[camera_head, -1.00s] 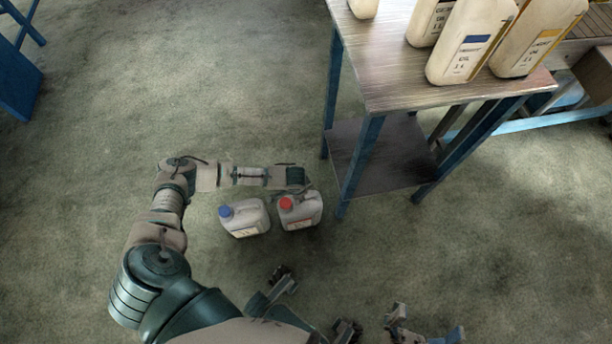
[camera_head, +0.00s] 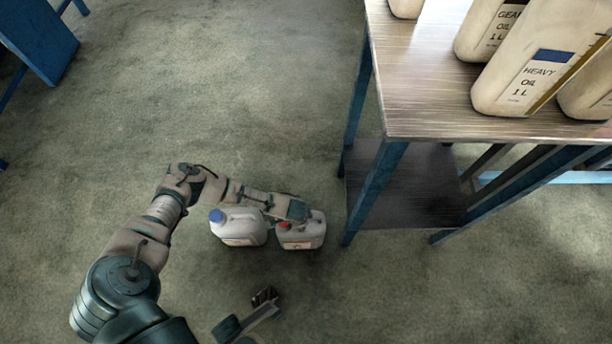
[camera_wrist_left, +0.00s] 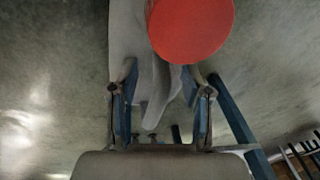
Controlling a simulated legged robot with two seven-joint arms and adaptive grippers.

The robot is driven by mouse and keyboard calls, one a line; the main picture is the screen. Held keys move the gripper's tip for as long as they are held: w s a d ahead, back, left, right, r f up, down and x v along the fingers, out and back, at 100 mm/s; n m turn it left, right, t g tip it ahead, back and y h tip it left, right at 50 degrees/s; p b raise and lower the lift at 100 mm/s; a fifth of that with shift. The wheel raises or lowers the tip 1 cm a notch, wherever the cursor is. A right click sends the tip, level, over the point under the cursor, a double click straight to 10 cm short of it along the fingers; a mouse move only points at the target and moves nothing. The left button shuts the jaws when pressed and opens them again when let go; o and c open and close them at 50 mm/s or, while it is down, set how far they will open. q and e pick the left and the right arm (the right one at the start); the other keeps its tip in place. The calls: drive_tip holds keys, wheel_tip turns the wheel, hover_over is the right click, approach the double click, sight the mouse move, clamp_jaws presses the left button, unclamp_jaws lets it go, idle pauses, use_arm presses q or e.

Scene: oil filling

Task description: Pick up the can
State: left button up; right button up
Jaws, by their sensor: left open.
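The can with the red cap (camera_head: 303,239) stands on the floor beside the table. Next to it on the left stands a similar pale can with a blue cap (camera_head: 240,229). My left gripper (camera_head: 292,209) is over the red-capped can and partly hides its top. In the left wrist view the red cap (camera_wrist_left: 190,28) is large and close. My open left gripper (camera_wrist_left: 160,72) has its fingers on either side of the can's pale handle part (camera_wrist_left: 157,110). I cannot tell whether the fingers touch it.
A table (camera_head: 425,110) with blue legs and a dark lower shelf (camera_head: 405,190) stands close on the right. Several oil bottles (camera_head: 520,75) stand on its top. The floor left of and behind the cans is clear. A blue frame (camera_head: 45,40) stands at the far left.

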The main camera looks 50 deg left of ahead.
use_arm(q)
drive_tip(key=shift+w+r, duration=0.1)
drive_tip(key=shift+r, duration=0.15)
clamp_jaws()
